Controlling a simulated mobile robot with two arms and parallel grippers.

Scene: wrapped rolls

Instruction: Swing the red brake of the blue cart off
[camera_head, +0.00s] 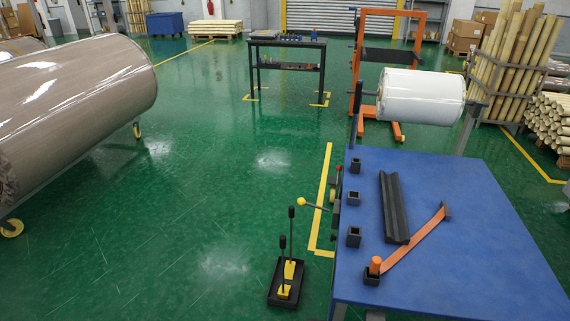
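A blue-topped cart or table (470,220) fills the lower right. On its left edge, a small part with a red knob (338,168) sits near the far corner. I cannot tell whether this is the brake or how it is set. Below it, a lever with a yellow ball knob (301,202) sticks out to the left from the same edge. An orange strip (412,241) lies diagonally on the blue top, with an orange peg (375,264) in a black socket at its near end. Neither of my grippers is in view.
A black tray (272,298) with two upright black-knobbed levers is on the floor left of the cart. A white roll (421,97) is held beyond the cart's far edge. A large brown roll (85,95) is at left. Green floor between is clear.

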